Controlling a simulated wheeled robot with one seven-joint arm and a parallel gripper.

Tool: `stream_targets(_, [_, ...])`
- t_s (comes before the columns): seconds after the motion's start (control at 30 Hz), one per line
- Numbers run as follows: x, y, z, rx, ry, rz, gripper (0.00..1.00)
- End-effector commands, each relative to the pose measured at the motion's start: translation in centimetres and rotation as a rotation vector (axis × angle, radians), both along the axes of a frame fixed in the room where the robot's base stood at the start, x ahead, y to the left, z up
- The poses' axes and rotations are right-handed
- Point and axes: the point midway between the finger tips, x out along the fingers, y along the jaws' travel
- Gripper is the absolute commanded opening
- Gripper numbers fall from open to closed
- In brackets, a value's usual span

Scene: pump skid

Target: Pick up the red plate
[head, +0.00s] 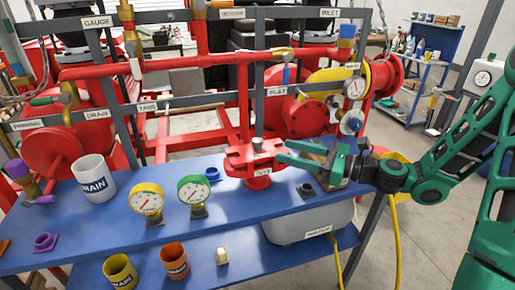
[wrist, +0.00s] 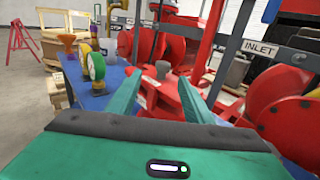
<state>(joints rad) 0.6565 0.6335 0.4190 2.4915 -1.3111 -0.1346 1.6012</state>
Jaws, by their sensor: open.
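A red plate-like piece (head: 240,157) with a pale label stands on a round red base on the blue bench top, near its back edge. A small grey knob rises from its top. My gripper (head: 282,152) reaches in from the right, with its green fingers apart at the right side of the red piece. In the wrist view my gripper (wrist: 160,76) is open and empty, and the red piece (wrist: 168,100) lies ahead between the fingers. I cannot tell whether the fingers touch it. The near finger hides some of its right side.
A yellow gauge (head: 147,200) and a green gauge (head: 194,190) stand on the bench left of the red piece. A white mug (head: 93,176) is further left. Red pipework (head: 200,62) rises close behind the bench. A dark fitting (head: 306,191) sits below my gripper.

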Motion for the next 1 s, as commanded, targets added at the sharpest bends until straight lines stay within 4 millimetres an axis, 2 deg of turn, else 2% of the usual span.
stream_targets(0.13, [0.6,1.0,0.4,0.025,0.011,-0.004,0.47])
stream_targets(0.4, [2.3,4.4,0.3,0.022,0.010,-0.002,0.47])
stream_targets(0.63, [3.0,5.7,0.2,0.021,0.009,-0.003,0.47])
stream_targets(0.9, [4.7,8.8,-0.1,0.020,0.009,-0.002,0.47])
stream_targets(1.0, [5.1,9.4,-0.1,0.020,0.009,-0.002,0.47])
